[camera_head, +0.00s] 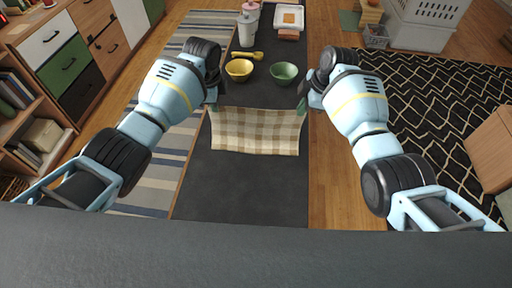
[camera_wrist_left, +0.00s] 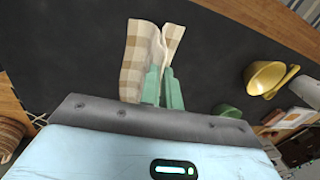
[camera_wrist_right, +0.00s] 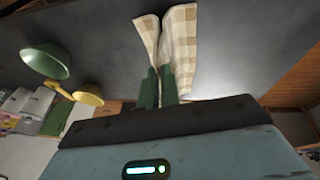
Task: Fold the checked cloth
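The beige and white checked cloth (camera_head: 255,130) is stretched between my two grippers over the dark table, its far corners at the fingers. Its lower edge reaches toward me; I cannot tell whether that edge touches the table. My left gripper (camera_head: 214,106) is shut on the far left corner. The cloth (camera_wrist_left: 138,55) bunches into a fold at the green fingertips (camera_wrist_left: 163,72) in the left wrist view. My right gripper (camera_head: 301,106) is shut on the far right corner. The cloth (camera_wrist_right: 180,45) is pinched likewise at the fingertips (camera_wrist_right: 159,70) in the right wrist view.
The dark table (camera_head: 240,190) is clear on the near side.

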